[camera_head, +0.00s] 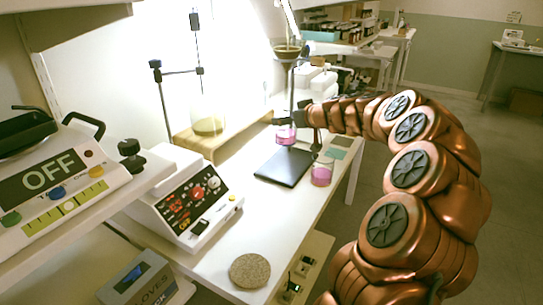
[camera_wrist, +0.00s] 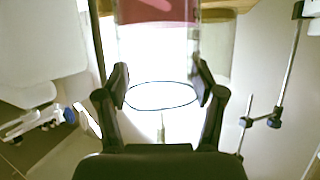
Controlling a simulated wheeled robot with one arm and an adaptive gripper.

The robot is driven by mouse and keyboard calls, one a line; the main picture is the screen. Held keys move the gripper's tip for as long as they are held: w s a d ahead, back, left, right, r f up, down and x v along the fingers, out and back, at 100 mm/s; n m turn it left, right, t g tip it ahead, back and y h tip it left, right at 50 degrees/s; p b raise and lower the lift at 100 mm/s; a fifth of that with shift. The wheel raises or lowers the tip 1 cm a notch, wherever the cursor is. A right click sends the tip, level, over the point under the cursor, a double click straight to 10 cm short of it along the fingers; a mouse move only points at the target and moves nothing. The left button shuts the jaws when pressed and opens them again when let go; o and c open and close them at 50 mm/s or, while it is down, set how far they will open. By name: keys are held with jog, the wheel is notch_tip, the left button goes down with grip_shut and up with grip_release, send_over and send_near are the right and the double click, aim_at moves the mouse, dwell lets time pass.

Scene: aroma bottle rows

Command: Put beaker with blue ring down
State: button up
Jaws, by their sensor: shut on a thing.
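The beaker with the blue ring (camera_wrist: 160,96) fills the middle of the wrist view, clear glass with pink liquid at the picture's top. My gripper (camera_wrist: 161,84) is shut on it, one black finger on each side of the glass. In the head view, the held beaker (camera_head: 286,136) shows its pink contents just left of my gripper (camera_head: 302,114), beyond the black flat pad (camera_head: 288,167). I cannot tell whether its base touches anything. A second beaker with pink liquid (camera_head: 321,174) stands on the white bench (camera_head: 222,258), right of the pad.
A round cork mat (camera_head: 250,270) lies near the front. A wooden stand (camera_head: 195,143) bears a flask with yellowish liquid (camera_head: 208,124). Bare bench lies between pad and cork mat.

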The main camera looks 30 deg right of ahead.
aim_at(285, 145)
jog(key=f, duration=0.3)
jog(key=w+f, duration=0.1)
jog(key=f, duration=0.1)
jog(key=shift+f+b, duration=0.2)
jog(key=shift+b, duration=0.1)
jog(key=shift+f, duration=2.2)
jog(key=shift+f+b, duration=0.2)
jog(key=shift+b, duration=0.25)
jog(key=o, duration=1.3)
jog(key=shift+r, duration=0.2)
jog(key=shift+s+d+r+p, duration=0.1)
jog(key=shift+s+p, duration=0.15)
jog(key=shift+p, duration=0.05)
jog(key=v, duration=1.1)
jog(key=shift+s, duration=0.3)
